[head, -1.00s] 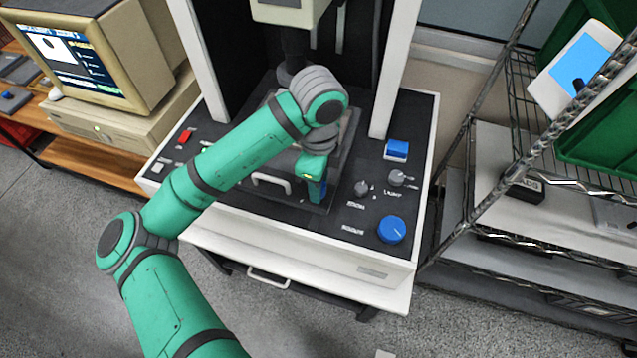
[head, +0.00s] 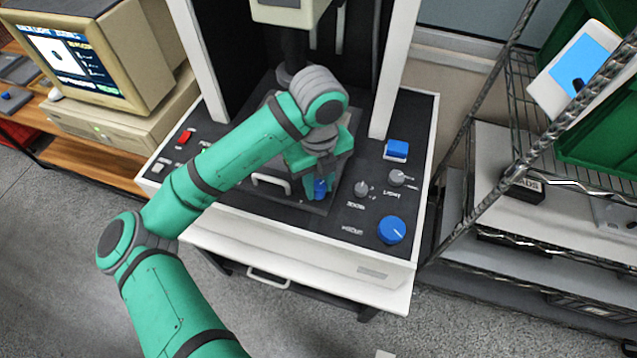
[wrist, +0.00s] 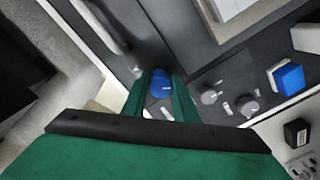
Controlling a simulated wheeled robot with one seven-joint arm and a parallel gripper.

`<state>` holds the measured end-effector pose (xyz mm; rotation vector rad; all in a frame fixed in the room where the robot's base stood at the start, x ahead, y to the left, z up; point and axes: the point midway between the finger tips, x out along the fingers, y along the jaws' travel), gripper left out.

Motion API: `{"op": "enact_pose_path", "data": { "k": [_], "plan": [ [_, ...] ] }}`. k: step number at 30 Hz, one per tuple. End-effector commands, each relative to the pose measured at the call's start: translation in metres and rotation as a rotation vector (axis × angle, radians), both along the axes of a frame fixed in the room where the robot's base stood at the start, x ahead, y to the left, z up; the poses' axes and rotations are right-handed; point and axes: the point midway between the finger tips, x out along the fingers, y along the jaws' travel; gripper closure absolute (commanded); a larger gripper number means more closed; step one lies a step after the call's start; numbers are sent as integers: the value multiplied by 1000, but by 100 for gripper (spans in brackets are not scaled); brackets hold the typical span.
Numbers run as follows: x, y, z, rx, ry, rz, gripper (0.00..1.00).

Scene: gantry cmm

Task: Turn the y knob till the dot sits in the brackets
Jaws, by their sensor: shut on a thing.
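A small blue knob (head: 320,187) stands on the dark front panel, and my gripper (head: 321,190) comes down on it from above. In the wrist view the blue knob (wrist: 161,84) sits between the two green fingers of my gripper (wrist: 160,97), which are shut on it. Its label is too small to read. A monitor (head: 72,60) at the upper left shows a dark shape on white beside lines of text; the dot and brackets cannot be made out.
To the right are two grey knobs, one (head: 361,188) nearer and one (head: 396,178) farther, a large blue knob (head: 391,230) and a blue button (head: 397,149). A red switch (head: 185,136) is at left. A wire rack (head: 470,170) stands close on the right.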

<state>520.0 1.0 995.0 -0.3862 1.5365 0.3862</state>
Motion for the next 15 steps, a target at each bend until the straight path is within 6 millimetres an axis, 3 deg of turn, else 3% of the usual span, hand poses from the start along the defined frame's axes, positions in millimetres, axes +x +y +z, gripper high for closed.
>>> {"op": "enact_pose_path", "data": {
  "k": [15],
  "plan": [
    [1, 0, 1, 0, -4, -41, 96]
  ]
}}
